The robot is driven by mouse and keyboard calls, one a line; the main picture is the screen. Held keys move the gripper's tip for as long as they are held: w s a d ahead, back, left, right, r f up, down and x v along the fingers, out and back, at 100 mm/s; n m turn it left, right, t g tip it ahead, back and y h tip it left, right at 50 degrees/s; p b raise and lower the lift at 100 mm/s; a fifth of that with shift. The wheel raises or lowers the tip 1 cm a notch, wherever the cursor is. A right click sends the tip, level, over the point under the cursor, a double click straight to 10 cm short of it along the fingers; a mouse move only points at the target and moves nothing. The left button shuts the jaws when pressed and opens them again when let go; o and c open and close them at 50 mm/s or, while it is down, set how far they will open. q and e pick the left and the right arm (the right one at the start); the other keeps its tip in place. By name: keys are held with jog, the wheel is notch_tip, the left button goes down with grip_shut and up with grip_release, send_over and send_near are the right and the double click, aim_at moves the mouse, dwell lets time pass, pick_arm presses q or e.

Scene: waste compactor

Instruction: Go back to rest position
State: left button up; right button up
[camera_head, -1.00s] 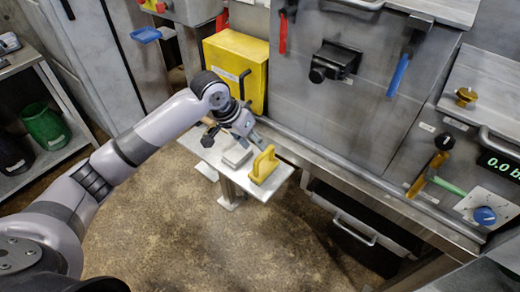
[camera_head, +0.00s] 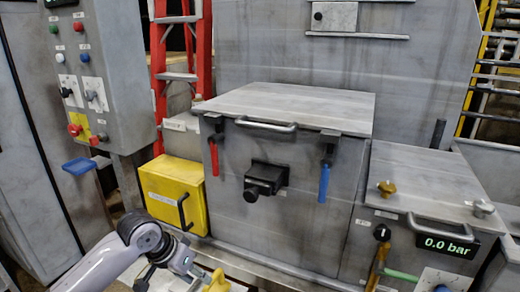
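My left gripper (camera_head: 172,275) is at the bottom of the head view, left of centre, at the end of my grey arm. Its fingers look spread apart, with nothing seen between them. A yellow handled block (camera_head: 217,282) is just right of the gripper, cut off by the lower picture edge; a small gap seems to separate them. My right gripper is not in view.
The metal compactor box (camera_head: 300,225) with red handle (camera_head: 214,155), blue handle (camera_head: 324,180) and black latch (camera_head: 264,180) stands ahead. A yellow box (camera_head: 172,195) is behind my arm. A control panel (camera_head: 80,75) is at left, a pressure display (camera_head: 447,245) at right.

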pick_arm(q)
jog(key=s+d+f, duration=0.6)
jog(key=s+f, duration=0.3)
jog(key=s, duration=0.3)
jog(key=s+a+f+n+y, duration=0.15)
jog(key=s+a, duration=0.25)
jog(key=s, duration=0.4)
jog(key=s+a+f+n+y, duration=0.1)
jog(key=s+a+f+y, duration=0.15)
jog(key=s, duration=0.45)
notch_tip(320, 180, down, 25)
jog(key=s+g, duration=0.1)
jog(key=s, duration=0.1)
jog(key=s+a+f, duration=0.2)
jog(key=s+f, duration=0.6)
jog(key=s+a+f+g, duration=0.1)
jog(key=s+f, duration=0.7)
jog(key=f, duration=0.1)
jog(key=shift+s+a+m+g+h, duration=0.3)
jog(key=shift+a+m, duration=0.1)
jog(key=shift+m, duration=0.05)
jog(key=shift+o, duration=0.2)
